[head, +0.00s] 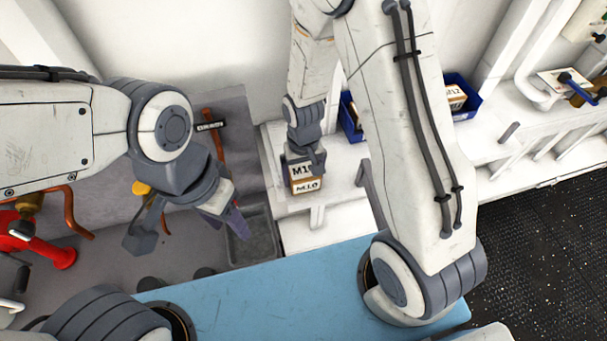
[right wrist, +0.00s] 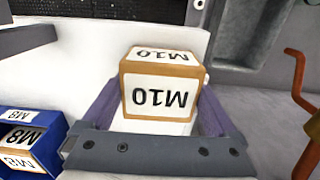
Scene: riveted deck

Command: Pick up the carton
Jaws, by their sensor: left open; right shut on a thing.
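The carton (head: 305,181) is a small orange-brown box with white labels marked M10. In the head view it is at the white counter, below my right gripper (head: 304,160). In the right wrist view the carton (right wrist: 160,88) sits between the two purple-grey fingers, its lettering upside down. My right gripper is shut on it. I cannot tell whether its underside touches the counter. My left gripper (head: 226,219) is open and empty, left of the carton, above the grey area near a sunken basin.
A blue bin (head: 462,98) with an M12 carton (head: 455,96) is further right on the white counter (head: 335,165). Orange pipes (head: 212,135) and a red fitting (head: 50,250) are at left.

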